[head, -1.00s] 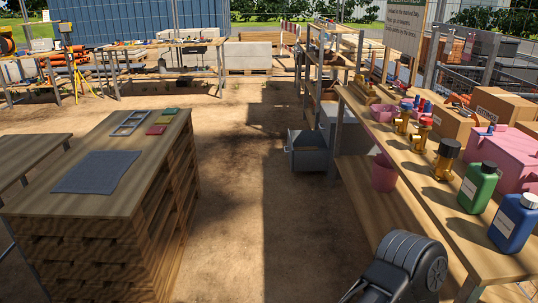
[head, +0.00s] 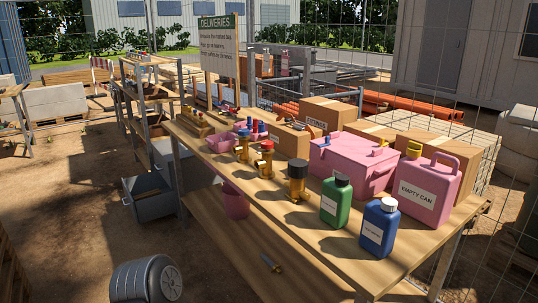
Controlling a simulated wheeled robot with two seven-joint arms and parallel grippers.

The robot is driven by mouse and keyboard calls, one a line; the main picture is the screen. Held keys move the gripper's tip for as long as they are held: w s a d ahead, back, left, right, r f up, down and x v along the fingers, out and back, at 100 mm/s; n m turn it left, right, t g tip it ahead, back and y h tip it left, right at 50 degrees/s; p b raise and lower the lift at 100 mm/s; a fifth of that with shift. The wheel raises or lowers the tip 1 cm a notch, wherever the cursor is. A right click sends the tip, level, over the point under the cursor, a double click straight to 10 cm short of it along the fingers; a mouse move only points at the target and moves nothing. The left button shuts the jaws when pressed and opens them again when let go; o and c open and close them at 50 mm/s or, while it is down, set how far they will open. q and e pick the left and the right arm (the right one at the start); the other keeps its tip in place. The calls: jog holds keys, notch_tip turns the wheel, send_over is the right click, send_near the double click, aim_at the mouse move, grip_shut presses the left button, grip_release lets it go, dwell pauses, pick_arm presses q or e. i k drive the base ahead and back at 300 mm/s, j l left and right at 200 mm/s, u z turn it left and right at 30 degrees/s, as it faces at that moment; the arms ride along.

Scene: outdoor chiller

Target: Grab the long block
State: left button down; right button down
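A long, low tan-brown block (head: 195,123) with small upright parts on top lies at the far left end of the wooden table in the head view. It is small at this distance, and I cannot tell for sure that it is the long block. Neither of my grippers is in view.
The wooden table (head: 408,252) holds brass fittings (head: 265,160), a black-capped one (head: 297,182), a green bottle (head: 336,200), a blue bottle (head: 379,228), a pink can (head: 428,190), a pink box (head: 352,165) and cartons (head: 328,113). A pink bucket (head: 236,203) stands below.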

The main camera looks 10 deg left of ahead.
aim_at(152, 193)
jog(key=i+j+u, duration=0.15)
jog(key=j+u, duration=0.25)
jog(key=i+j+u, duration=0.15)
jog(key=u, duration=0.25)
jog(key=i+j+u, duration=0.15)
jog(key=i+u, duration=0.25)
jog(key=i+j+u, duration=0.1)
jog(key=u, duration=0.3)
jog(key=i+u, duration=0.15)
jog(key=i, duration=1.25)
jog(key=i+j+z, duration=0.2)
jog(key=i, duration=0.2)
jog(key=i+z, duration=0.2)
jog(key=i, duration=0.25)
jog(key=i+j+z, duration=0.2)
jog(key=i+j, duration=0.05)
jog(key=i, duration=0.1)
